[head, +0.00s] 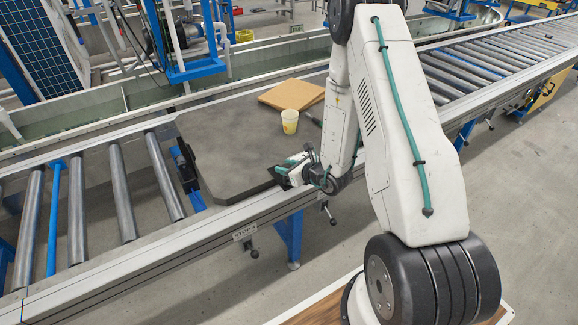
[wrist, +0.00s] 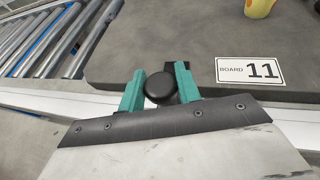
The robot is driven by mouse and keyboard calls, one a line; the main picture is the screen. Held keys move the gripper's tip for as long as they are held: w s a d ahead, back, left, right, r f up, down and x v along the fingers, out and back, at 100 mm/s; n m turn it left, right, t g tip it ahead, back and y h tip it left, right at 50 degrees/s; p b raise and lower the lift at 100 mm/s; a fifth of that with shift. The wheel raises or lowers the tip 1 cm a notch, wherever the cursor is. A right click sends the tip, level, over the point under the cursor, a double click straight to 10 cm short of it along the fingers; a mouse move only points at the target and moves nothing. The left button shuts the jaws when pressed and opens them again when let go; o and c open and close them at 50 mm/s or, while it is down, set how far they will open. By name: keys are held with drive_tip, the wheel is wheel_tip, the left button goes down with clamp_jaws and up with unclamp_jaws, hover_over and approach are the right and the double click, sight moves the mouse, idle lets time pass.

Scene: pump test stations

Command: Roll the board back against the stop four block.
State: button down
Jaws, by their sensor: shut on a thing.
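The board (head: 222,150) is a dark grey slab with cut corners, lying flat across the conveyor rollers. Its white label (wrist: 250,71) reads "BOARD 11" in the wrist view. My gripper (head: 290,173) is at the board's near edge. In the wrist view its green fingers are shut on a round black knob (wrist: 160,88), beside the board's edge. A small plate (head: 245,231) on the near rail appears to read "STOP 4". Close by the board's left edge is a black block on a blue mount (head: 181,162); I cannot tell whether they touch.
A yellow-white cup (head: 290,121) stands upright on the board, beside a flat tan panel (head: 291,95). Bare rollers (head: 123,193) lie left of the board, with a blue crossbar (head: 54,213) among them. More rollers (head: 470,75) run to the right. My arm hides part of the conveyor.

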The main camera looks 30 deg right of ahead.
drive_tip(key=shift+s+a, duration=0.1)
drive_tip(key=shift+a, duration=1.5)
drive_tip(key=shift+a, duration=0.25)
drive_tip(key=c, duration=1.4)
unclamp_jaws()
drive_tip(key=o, duration=0.5)
drive_tip(key=shift+a, duration=0.25)
drive_tip(key=shift+d, duration=0.35)
